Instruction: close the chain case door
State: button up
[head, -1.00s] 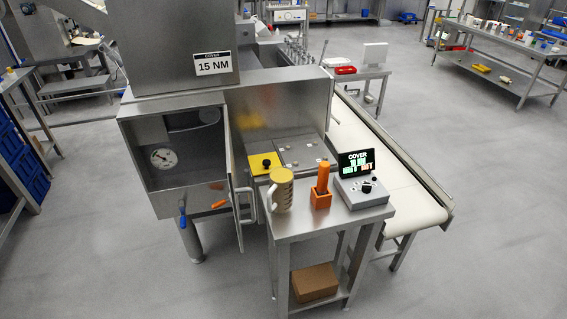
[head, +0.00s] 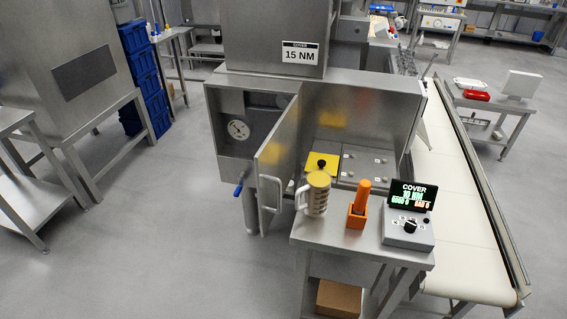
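The chain case door (head: 277,165) is a grey metal panel with a pale bar handle (head: 269,194). It is hinged on its right side and stands partly open, swung out in front of the case (head: 228,113). A round gauge (head: 238,130) shows inside the open compartment. A blue-handled lever (head: 239,188) sticks out at the case's lower left. My gripper is not in the view.
A small steel side table (head: 340,245) stands close right of the door, bearing a beige mug-like container (head: 316,194), an orange-handled tool in a holder (head: 358,213) and a COVER display box (head: 408,232). A conveyor (head: 450,220) runs at right. Floor at front left is clear.

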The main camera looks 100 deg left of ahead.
aim_at(275, 161)
jog(key=u, duration=5.9)
jog(key=k, duration=0.9)
jog(key=z, duration=0.7)
jog(key=i, duration=0.65)
jog(key=u, duration=0.05)
